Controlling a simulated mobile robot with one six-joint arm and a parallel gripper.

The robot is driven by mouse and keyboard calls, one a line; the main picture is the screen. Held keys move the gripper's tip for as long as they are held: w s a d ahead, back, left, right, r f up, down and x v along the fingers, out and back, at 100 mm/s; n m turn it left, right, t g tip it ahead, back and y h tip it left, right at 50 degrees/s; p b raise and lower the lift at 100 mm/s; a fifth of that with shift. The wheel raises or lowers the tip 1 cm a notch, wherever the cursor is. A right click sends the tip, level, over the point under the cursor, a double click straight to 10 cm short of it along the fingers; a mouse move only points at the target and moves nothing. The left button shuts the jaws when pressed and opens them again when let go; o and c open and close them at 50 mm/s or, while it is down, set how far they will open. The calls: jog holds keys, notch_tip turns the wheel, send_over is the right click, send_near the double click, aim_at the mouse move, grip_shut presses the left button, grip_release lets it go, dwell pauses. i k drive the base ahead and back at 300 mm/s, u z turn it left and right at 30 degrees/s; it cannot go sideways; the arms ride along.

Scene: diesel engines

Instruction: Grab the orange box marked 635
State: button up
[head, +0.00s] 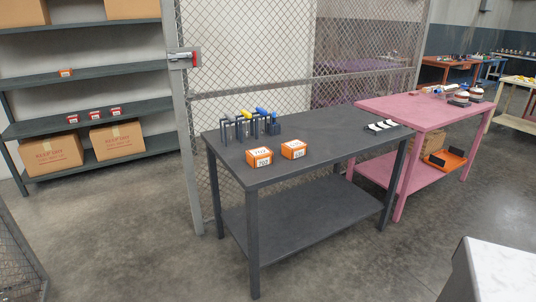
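Two small orange boxes with white labels sit near the front edge of the dark grey table (330,136). The left orange box (259,157) has a label that looks like 702. The right orange box (293,149) stands a little behind and to the right of it, apart from it. Its label is too small to read surely, but it could be 635. Another small orange box (65,72) sits on a wall shelf at the far left, its label unreadable. My gripper is not in view.
A tool holder (250,127) with blue and yellow handles stands behind the boxes. A wire mesh fence (250,60) rises behind the table. A pink table (415,108) adjoins at right. Shelves (85,68) hold cartons and red-and-white boxes. The concrete floor (130,240) in front is clear.

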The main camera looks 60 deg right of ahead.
aim_at(296, 149)
jog(key=u, duration=0.35)
jog(key=k, duration=1.6)
jog(key=z, duration=0.8)
jog(key=i, duration=0.85)
